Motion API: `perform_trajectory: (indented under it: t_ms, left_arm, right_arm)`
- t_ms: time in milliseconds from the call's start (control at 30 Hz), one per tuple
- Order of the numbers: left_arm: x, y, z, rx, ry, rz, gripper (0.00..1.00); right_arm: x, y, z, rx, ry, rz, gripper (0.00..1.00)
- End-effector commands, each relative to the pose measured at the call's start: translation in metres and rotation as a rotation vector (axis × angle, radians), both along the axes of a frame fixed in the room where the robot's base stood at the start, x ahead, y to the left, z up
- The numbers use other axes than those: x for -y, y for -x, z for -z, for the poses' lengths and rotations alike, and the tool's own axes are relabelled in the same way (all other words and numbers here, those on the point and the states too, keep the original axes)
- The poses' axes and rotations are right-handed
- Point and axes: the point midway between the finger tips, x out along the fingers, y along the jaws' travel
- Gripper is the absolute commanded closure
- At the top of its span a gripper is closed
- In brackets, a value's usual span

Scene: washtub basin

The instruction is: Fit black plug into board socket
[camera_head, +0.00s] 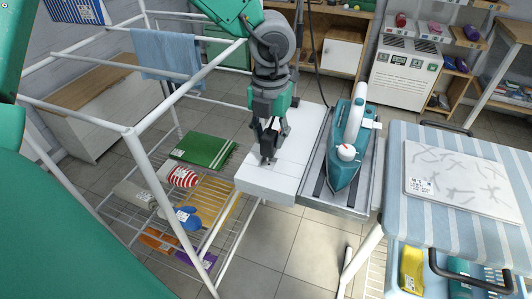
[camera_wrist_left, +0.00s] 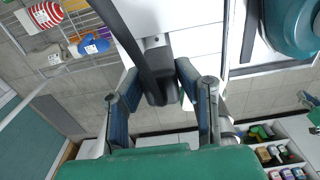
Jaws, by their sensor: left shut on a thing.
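My left gripper (camera_head: 270,147) reaches down over the white board (camera_head: 292,180) beside the iron. It is shut on the black plug (camera_wrist_left: 160,90), which sits between the fingertips in the wrist view with its thick black cord (camera_wrist_left: 130,38) running up and left. In the head view the plug is dark and hard to separate from the fingers. A small grey fitting, seemingly the board socket (camera_wrist_left: 154,42), shows on the board just beyond the plug. I cannot tell whether the plug touches it.
A teal iron (camera_head: 347,150) stands on a grey tray right of the board. A striped ironing board (camera_head: 450,225) is further right. A white wire rack (camera_head: 130,135) with several items on its lower shelf stands left. Shelves and a white cabinet (camera_head: 403,70) are behind.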

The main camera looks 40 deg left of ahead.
Motion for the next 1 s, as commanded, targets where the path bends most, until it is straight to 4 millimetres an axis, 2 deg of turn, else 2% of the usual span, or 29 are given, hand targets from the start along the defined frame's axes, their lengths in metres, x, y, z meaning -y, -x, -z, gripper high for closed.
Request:
perform_trajectory:
  t_ms: [33,233,400,633,667,700,1000]
  left_arm:
    - [0.000,0.000,0.007,-0.001,0.000,-0.001,1.00]
    - [0.000,0.001,0.022,0.000,0.000,-0.001,1.00]
    - [0.002,0.001,0.046,-0.001,-0.005,0.001,1.00]
    - [0.000,0.000,0.050,-0.002,0.000,-0.001,1.00]
    - [0.000,0.000,0.050,-0.002,0.000,-0.001,0.61]
    - [0.000,0.000,0.050,-0.001,0.000,-0.001,0.52]
    - [0.000,0.000,0.048,0.001,0.001,0.000,0.52]
  right_arm:
    - [0.000,0.000,0.003,0.000,0.000,-0.001,1.00]
    - [-0.001,0.000,0.006,0.000,-0.001,-0.002,1.00]
    - [-0.001,0.000,0.014,0.000,-0.001,-0.001,1.00]
    - [0.000,0.000,0.013,0.000,-0.001,-0.001,1.00]
    - [0.000,0.000,0.013,0.000,-0.001,-0.001,1.00]
    - [0.000,0.000,0.013,0.000,-0.001,-0.001,1.00]
    - [-0.001,0.000,0.013,0.000,-0.001,-0.002,1.00]
